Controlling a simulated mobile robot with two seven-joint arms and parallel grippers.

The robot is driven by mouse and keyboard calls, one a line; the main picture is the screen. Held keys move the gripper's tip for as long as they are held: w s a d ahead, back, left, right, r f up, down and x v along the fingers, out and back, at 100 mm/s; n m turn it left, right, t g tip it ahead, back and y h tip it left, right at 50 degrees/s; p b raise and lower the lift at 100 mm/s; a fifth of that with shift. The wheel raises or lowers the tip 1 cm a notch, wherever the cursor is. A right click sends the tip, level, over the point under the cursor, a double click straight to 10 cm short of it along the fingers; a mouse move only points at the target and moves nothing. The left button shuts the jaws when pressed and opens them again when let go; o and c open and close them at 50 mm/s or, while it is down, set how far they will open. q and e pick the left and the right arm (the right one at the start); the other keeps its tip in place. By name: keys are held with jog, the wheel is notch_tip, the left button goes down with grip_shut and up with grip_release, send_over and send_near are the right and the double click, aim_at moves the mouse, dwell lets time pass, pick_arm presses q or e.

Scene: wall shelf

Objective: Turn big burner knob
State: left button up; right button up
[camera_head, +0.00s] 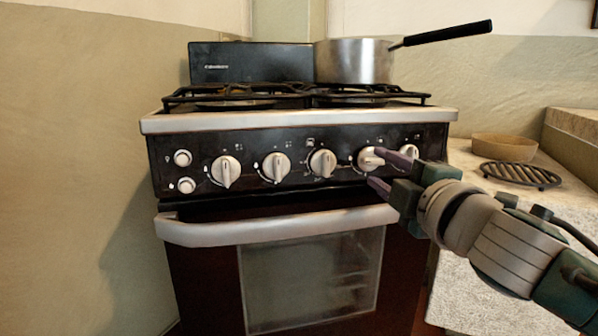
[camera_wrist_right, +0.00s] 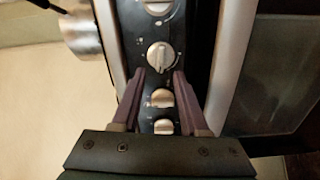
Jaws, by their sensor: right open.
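The stove's front panel carries a row of round silver knobs: the first (camera_head: 226,171), the second (camera_head: 276,167), the third (camera_head: 322,163), the fourth (camera_head: 369,159) and the rightmost (camera_head: 409,152). I cannot tell by sight which is the big burner knob. My right gripper (camera_head: 373,167) reaches in from the right, open, with its fingertips above and below the fourth knob. In the right wrist view that knob (camera_wrist_right: 160,55) lies just beyond the open fingertips (camera_wrist_right: 160,72), roughly centred. Contact is not visible. My left gripper is not in view.
A silver pot (camera_head: 353,62) with a black handle stands on the right rear of the stovetop. The oven door handle (camera_head: 275,226) sticks out below the panel. A counter on the right holds a bowl (camera_head: 504,146) and a round metal trivet (camera_head: 521,174).

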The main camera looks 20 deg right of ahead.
jog(key=s+a, duration=0.1)
jog(key=s, duration=0.6)
jog(key=shift+p, duration=0.35)
jog(key=shift+w, duration=0.1)
grip_shut()
dwell(1.1)
